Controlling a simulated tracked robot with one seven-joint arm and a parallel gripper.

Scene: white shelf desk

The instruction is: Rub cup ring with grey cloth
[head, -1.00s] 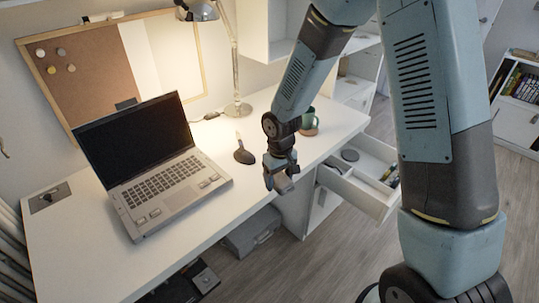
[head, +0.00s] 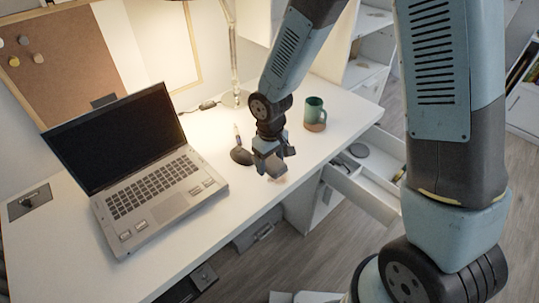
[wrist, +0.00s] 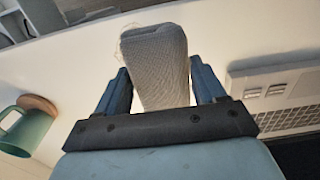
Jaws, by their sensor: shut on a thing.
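My gripper (head: 272,168) is over the front part of the white desk, low near its surface, between the laptop and the green mug. In the wrist view my gripper (wrist: 162,84) is shut on the grey cloth (wrist: 157,55), a folded, finely woven pad that sticks out past both fingers. A thin, faint brown curved line (wrist: 126,33) shows on the desk beside the cloth's far left corner; it looks like part of the cup ring. The cloth hides the rest. I cannot tell whether the cloth touches the desk.
The laptop (head: 150,183) stands open on the left. A dark mouse-like object (head: 241,156) lies behind my gripper. An open drawer (head: 365,190) juts out below the desk's right end.

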